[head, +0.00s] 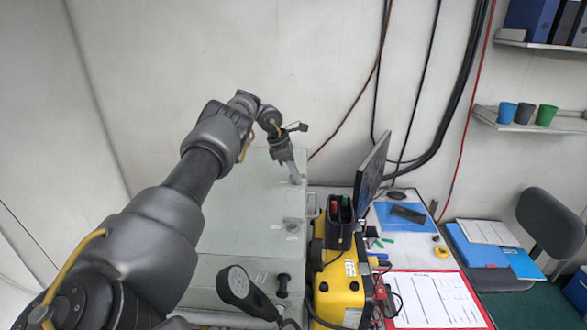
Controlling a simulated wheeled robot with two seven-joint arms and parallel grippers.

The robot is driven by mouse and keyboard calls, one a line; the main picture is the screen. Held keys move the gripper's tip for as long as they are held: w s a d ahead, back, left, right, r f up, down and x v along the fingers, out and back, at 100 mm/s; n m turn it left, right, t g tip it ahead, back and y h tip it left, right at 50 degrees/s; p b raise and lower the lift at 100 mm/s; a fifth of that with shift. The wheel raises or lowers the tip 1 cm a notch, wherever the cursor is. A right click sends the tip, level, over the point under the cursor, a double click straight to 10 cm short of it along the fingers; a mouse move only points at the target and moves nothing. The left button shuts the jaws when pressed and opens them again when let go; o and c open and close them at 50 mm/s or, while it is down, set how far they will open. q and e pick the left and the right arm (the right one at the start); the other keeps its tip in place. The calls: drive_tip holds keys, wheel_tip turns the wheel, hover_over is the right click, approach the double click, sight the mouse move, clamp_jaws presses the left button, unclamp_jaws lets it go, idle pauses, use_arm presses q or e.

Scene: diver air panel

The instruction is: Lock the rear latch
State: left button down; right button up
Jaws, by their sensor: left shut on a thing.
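The pale grey-green panel case (240,225) stands against the wall in the middle of the head view. My left arm reaches over it from the left. My left gripper (295,178) points down at the far right part of the case top and is shut on the rear latch, which is small and mostly hidden by the fingers. I cannot tell the latch's position. A second small latch-like fitting (292,225) sits nearer on the right edge of the top. My right gripper is not in view.
A yellow case (339,285) with a black tool holder (340,222) stands right of the panel case. A monitor (371,172) rises behind it. A black handset (240,287) and a black knob (283,284) are at the near side. Cables hang on the wall.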

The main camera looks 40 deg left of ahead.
use_arm(q)
drive_tip(key=shift+d, duration=0.1)
idle(0.3)
drive_tip(key=c, duration=1.5)
unclamp_jaws()
drive_tip(key=shift+w+f, duration=0.1)
drive_tip(key=shift+w, duration=0.05)
